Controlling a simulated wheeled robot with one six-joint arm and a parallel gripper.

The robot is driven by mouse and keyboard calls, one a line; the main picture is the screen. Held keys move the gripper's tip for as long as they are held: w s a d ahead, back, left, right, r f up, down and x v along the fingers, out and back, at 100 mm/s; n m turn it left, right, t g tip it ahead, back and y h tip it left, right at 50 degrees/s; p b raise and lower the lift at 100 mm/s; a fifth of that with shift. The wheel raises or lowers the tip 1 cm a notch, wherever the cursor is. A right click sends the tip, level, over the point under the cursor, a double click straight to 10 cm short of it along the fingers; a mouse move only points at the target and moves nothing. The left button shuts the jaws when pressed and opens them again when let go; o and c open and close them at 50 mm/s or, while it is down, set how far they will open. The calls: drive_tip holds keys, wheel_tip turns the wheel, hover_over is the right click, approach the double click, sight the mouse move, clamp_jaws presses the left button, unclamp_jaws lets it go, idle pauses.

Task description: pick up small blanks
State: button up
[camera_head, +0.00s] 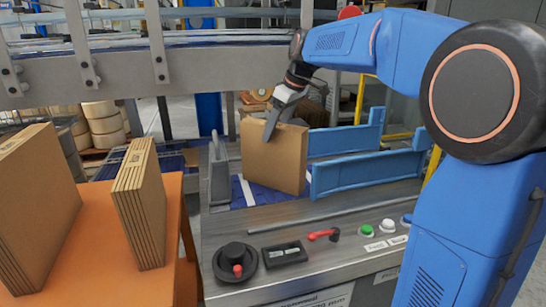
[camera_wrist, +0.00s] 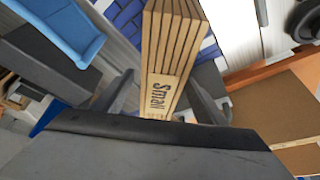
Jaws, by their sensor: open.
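A stack of small brown blanks (camera_head: 275,160) stands upright on the blue slatted bed of the machine. In the wrist view the stack (camera_wrist: 174,45) shows its layered edges, with "Small" printed on them. My gripper (camera_head: 281,112) is at the top of this stack, pointing down. In the wrist view my gripper (camera_wrist: 161,82) is open, with one finger on each side of the stack. I cannot tell whether either finger touches it. The far finger is hidden in the head view.
An orange table (camera_head: 182,240) at left holds a large brown stack (camera_head: 38,200) and a narrower one (camera_head: 142,200). Blue guide rails (camera_head: 365,172) stand right of the small blanks, and a grey metal plate (camera_head: 219,175) stands left. A control panel with a black knob (camera_head: 235,260) lies in front.

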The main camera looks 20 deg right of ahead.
sight(273, 156)
drive_tip(key=x, duration=0.5)
drive_tip(key=shift+w+a+f, duration=0.15)
drive_tip(key=shift+a+f, duration=0.05)
drive_tip(key=shift+a, duration=0.05)
drive_tip(key=shift+f, duration=0.25)
idle(0.7)
drive_tip(key=c, duration=1.6)
